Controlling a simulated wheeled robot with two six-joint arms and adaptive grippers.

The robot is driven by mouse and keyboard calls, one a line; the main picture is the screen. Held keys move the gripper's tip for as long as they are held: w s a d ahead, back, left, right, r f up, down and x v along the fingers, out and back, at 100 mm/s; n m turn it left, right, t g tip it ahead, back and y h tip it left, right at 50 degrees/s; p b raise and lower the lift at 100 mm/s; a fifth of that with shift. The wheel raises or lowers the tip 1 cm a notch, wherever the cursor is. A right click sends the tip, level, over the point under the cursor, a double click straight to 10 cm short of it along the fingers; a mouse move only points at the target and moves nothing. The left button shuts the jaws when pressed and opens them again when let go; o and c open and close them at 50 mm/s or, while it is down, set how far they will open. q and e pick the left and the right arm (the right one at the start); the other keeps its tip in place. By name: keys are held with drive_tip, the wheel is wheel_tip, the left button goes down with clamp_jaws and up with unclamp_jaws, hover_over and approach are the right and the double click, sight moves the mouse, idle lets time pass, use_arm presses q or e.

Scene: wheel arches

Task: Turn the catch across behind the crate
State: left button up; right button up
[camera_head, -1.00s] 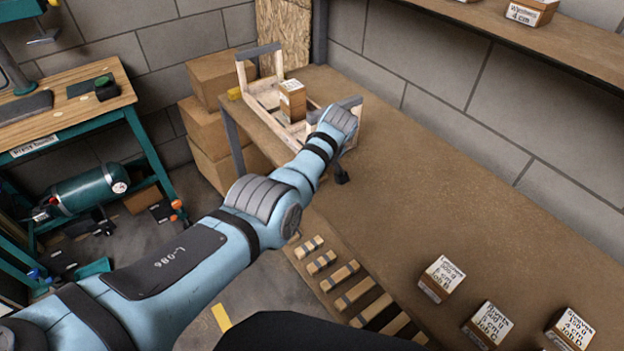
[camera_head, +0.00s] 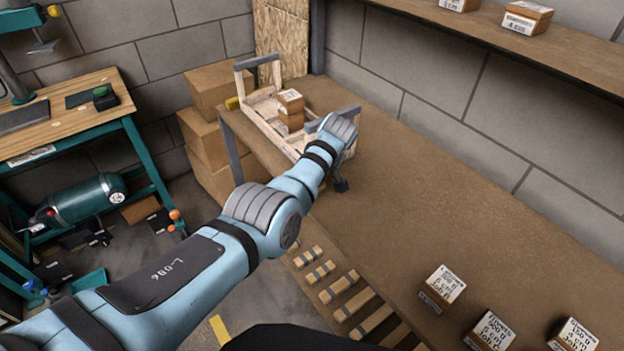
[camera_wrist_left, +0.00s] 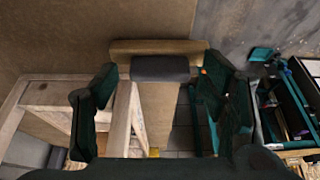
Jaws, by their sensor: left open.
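The crate (camera_head: 262,113) is an open pale wooden frame with grey bars on its ends, at the far end of the long brown table. My left gripper (camera_wrist_left: 157,88) is open. In the head view my forearm hides most of it, beside the crate's near end. In the wrist view a tan bar with a dark grey block (camera_wrist_left: 160,68) lies ahead of and between the fingers, apart from them; it may be the catch, but I cannot be sure. Pale crate timbers (camera_wrist_left: 60,95) show left of and between the fingers. My right gripper is not in view.
Small labelled boxes (camera_head: 290,110) stand in the crate. More labelled boxes (camera_head: 442,288) stand at the table's near right. Banded slats (camera_head: 347,287) line its front edge. Cardboard boxes (camera_head: 213,145) stack left of it. The table middle (camera_head: 430,190) is clear.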

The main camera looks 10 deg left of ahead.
use_arm(q)
drive_tip(key=v, duration=1.2)
